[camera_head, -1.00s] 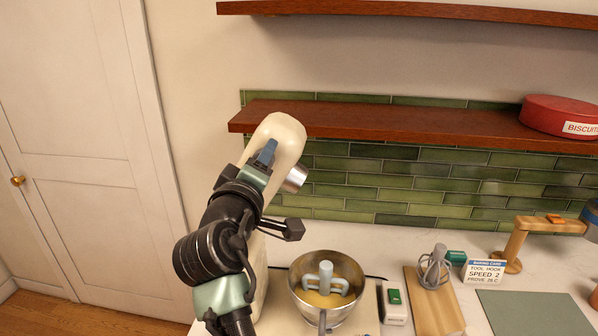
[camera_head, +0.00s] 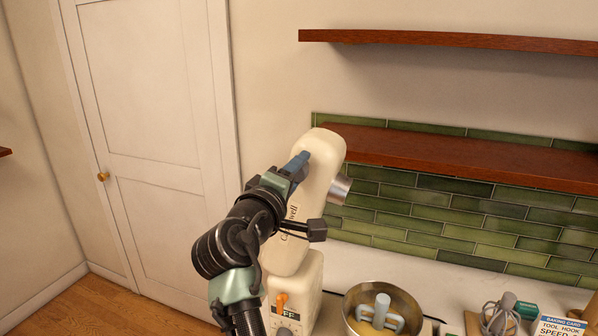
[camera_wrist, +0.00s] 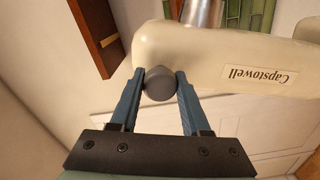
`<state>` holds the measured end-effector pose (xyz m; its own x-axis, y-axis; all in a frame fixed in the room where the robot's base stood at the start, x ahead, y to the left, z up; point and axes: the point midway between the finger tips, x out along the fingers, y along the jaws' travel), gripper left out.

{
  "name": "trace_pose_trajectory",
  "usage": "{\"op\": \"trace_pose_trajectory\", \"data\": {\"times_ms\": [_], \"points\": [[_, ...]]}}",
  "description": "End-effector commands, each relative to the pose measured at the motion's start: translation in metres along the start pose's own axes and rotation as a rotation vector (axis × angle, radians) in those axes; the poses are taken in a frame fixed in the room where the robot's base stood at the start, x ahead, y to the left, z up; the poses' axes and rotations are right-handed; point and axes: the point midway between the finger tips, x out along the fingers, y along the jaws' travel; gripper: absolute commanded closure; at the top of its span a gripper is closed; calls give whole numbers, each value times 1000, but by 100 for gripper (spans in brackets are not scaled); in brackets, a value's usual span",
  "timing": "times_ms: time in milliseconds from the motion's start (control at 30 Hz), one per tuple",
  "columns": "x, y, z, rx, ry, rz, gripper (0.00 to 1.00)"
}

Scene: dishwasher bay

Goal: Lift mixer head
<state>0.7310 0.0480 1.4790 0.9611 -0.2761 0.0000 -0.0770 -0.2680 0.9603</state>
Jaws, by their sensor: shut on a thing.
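The cream mixer head (camera_head: 322,165) is tilted steeply up, its silver nose (camera_head: 340,189) pointing right. It also shows in the wrist view (camera_wrist: 215,62) with a "Capstowell" label. My gripper (camera_head: 301,160) is at the upper part of the head. In the wrist view, my gripper's blue fingers (camera_wrist: 160,82) are shut on the round grey knob (camera_wrist: 159,84) on the head's side. The mixer base (camera_head: 308,285) stands below, with an orange lever (camera_head: 281,300) and an "OFF" label. My arm hides part of the head and base.
The metal bowl (camera_head: 412,306) holds a pale blue-grey tool and yellow contents, right of the base. A wooden shelf (camera_head: 460,160) is right of the raised head. A white door (camera_head: 160,130) is at left.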

Motion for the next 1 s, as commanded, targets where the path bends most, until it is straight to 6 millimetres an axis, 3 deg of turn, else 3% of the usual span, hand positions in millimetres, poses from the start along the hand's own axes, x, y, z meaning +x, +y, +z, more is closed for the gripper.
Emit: {"op": "trace_pose_trajectory", "data": {"times_ms": [33,200,633,1000], "points": [[-1,5,-3,4,10,10,50],[-1,3,-2,3,6,6,24],[-9,-2,0,3,2,1,24],[-73,-4,0,5,7,4,24]]}}
